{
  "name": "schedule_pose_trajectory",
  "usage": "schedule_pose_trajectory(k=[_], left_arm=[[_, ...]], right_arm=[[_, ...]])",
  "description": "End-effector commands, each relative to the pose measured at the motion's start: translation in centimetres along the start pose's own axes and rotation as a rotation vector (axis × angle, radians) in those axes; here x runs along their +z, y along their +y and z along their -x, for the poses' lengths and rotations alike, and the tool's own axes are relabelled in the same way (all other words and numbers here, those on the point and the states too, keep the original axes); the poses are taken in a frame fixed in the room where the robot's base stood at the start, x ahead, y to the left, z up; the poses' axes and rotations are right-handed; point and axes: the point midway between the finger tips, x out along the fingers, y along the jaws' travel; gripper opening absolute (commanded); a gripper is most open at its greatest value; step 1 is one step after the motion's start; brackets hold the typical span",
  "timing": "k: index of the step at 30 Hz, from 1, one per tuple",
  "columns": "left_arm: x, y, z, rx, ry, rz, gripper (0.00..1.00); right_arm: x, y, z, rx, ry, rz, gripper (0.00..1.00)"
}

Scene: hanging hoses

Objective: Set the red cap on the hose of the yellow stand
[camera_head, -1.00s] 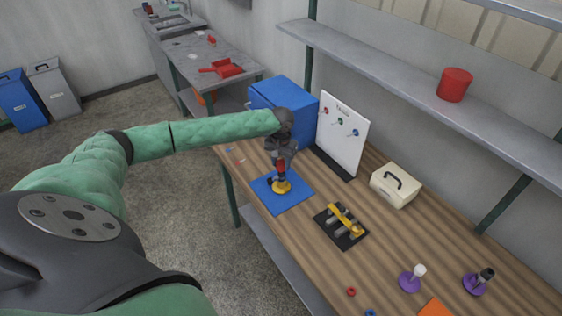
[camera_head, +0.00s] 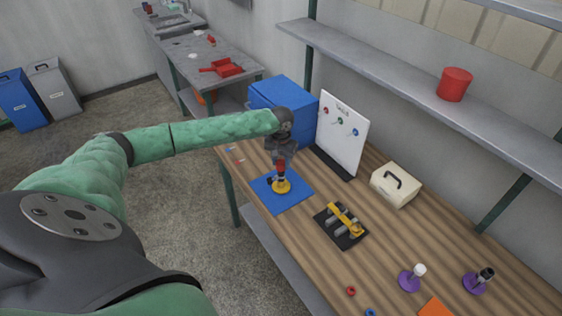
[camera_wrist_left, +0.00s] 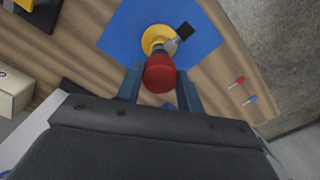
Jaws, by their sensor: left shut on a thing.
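The yellow stand (camera_head: 282,187) is on a blue mat (camera_head: 296,201) at the table's far left end. The left wrist view shows its round yellow base (camera_wrist_left: 149,40) and a grey piece with a black end (camera_wrist_left: 185,31) at its side. My left gripper (camera_head: 281,161) points down over the stand, shut on the red cap (camera_head: 281,167). In the left wrist view the red cap (camera_wrist_left: 160,74) sits between the two fingers and overlaps the near edge of the base. The cap and fingers hide the hose, so I cannot tell whether they touch. My right gripper is out of view.
A black rack with yellow and grey parts (camera_head: 342,226) is in front of the mat. A white board (camera_head: 342,130), a blue box (camera_head: 283,97) and a cream case (camera_head: 396,185) stand behind. Two purple stands (camera_head: 409,282) (camera_head: 474,286) are at the right.

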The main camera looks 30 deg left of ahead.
Motion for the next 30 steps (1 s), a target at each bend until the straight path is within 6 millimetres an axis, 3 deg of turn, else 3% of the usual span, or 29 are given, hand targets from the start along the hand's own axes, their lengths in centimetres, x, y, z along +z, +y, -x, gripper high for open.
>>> schedule_pose_trajectory(k=[30], left_arm=[[0.0,0.0,-1.7,0.000,0.000,0.000,0.16]], right_arm=[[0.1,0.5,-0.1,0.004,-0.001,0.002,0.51]])
